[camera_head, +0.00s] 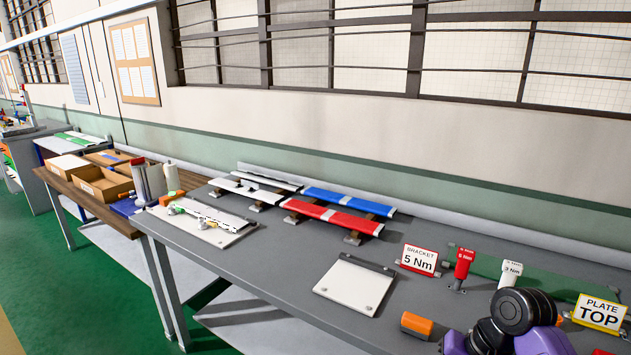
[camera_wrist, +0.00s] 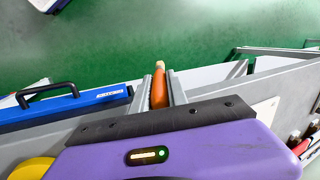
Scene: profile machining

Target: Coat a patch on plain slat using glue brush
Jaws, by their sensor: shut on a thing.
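In the wrist view my gripper (camera_wrist: 159,80) is shut on the glue brush (camera_wrist: 158,90), which has an orange handle and a pale tip pointing away from my wrist. The brush does not show in the head view, where only purple and black parts of my arm are at the bottom right. White slats (camera_head: 245,190) lie on small brown supports at the bench's back left. A red slat (camera_head: 333,217) and a blue slat (camera_head: 348,201) lie beside them. I cannot tell which white slat is the plain one. The brush is apart from all slats.
The grey bench (camera_head: 275,255) has free room in its middle. Signs (camera_head: 420,260) and red and white drivers (camera_head: 463,264) stand at right. A blue case (camera_wrist: 75,103) shows in the wrist view.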

